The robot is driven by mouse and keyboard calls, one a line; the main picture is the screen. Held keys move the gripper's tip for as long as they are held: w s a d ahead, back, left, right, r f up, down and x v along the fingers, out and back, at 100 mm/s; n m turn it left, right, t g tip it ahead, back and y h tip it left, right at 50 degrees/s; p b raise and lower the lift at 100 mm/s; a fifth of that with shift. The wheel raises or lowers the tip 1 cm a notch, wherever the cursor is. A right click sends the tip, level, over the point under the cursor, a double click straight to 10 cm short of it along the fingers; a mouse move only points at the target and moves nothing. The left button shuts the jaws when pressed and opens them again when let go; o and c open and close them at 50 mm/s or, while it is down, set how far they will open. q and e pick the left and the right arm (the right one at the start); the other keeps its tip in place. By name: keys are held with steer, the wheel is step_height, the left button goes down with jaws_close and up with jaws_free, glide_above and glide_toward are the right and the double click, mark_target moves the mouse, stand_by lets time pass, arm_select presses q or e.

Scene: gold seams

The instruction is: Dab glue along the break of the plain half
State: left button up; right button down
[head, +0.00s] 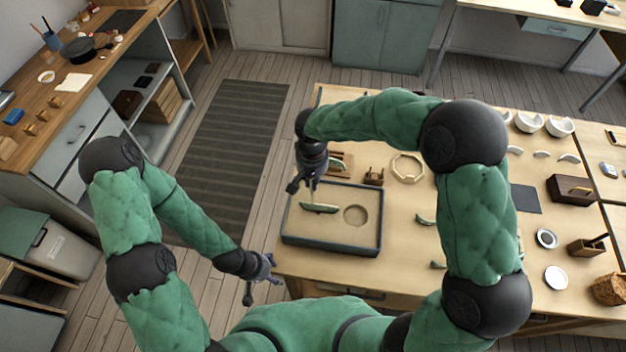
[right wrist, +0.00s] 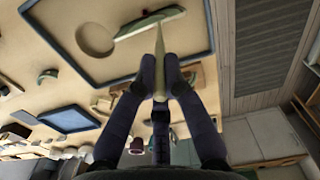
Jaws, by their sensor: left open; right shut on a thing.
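A curved bowl piece with a green outside and a pale edge (head: 318,208) lies in the left part of a dark-rimmed tray (head: 333,249); it also shows in the right wrist view (right wrist: 148,21). I cannot tell whether it is the plain half. My right gripper (head: 308,186) is above the piece, shut on a pale pointed applicator (right wrist: 159,68). The applicator's tip points down at the piece's edge; I cannot tell whether they touch. My left gripper (head: 262,279) is open and empty, off the table's left edge and below the tray in the picture.
The tray has a round recess (head: 355,215) right of the piece. Small green shards (head: 425,220) lie right of the tray. Behind it stand a small wooden holder (head: 374,177) and an octagonal wooden ring (head: 407,167). White bowls (head: 528,122) stand at the back right.

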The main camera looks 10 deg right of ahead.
steer(key=shift+r, duration=0.1)
stand_by(0.6)
steer(key=shift+w+a, duration=0.1)
steer(key=shift+w+a+r, duration=0.1)
steer(key=shift+w+a, duration=0.05)
steer(key=shift+a, duration=0.45)
steer(key=shift+w+a+r, duration=0.1)
steer(key=shift+w+a, duration=0.05)
steer(key=shift+a, duration=0.4)
steer(key=shift+d+f, duration=0.1)
steer(key=shift+f, duration=0.3)
stand_by(0.6)
